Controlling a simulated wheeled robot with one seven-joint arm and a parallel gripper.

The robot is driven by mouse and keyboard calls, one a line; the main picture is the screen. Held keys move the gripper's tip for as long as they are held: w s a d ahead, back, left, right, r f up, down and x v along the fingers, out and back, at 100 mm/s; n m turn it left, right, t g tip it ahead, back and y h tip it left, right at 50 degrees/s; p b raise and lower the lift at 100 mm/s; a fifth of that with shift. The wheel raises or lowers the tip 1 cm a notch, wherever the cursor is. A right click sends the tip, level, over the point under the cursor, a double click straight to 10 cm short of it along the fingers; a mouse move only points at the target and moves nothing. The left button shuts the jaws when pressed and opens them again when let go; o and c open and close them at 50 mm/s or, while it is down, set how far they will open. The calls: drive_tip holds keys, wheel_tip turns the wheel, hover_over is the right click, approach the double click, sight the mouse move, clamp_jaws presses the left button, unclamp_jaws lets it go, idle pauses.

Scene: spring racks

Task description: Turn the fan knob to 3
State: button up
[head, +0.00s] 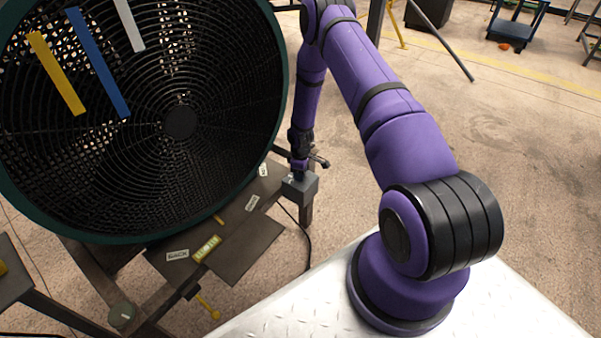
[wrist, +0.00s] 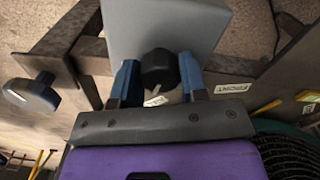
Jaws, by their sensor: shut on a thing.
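The large round fan (head: 230,112) with a dark green rim fills the left of the head view. The grey switch box (head: 300,189) stands at the right of its base and shows large at the top of the wrist view (wrist: 165,25). The black fan knob (wrist: 158,70) sticks out of this box. My gripper (wrist: 159,78) has its blue-tipped fingers on both sides of the knob and is shut on it. In the head view my gripper (head: 299,174) is upright over the box and hides the knob. I cannot read the knob's setting.
Yellow, blue and white ribbons (head: 97,60) hang across the fan grille. Its frame carries a BACK label (head: 178,255) and a FRONT label (wrist: 231,88). A black cable (head: 308,245) runs down beside the box. Open concrete floor (head: 500,130) lies to the right.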

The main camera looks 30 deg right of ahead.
drive_tip(key=m, duration=0.5)
drive_tip(key=shift+m, duration=2.5)
drive_tip(key=o, duration=0.9)
wheel_tip(320, 180, up, 11)
drive_tip(key=shift+f, duration=0.1)
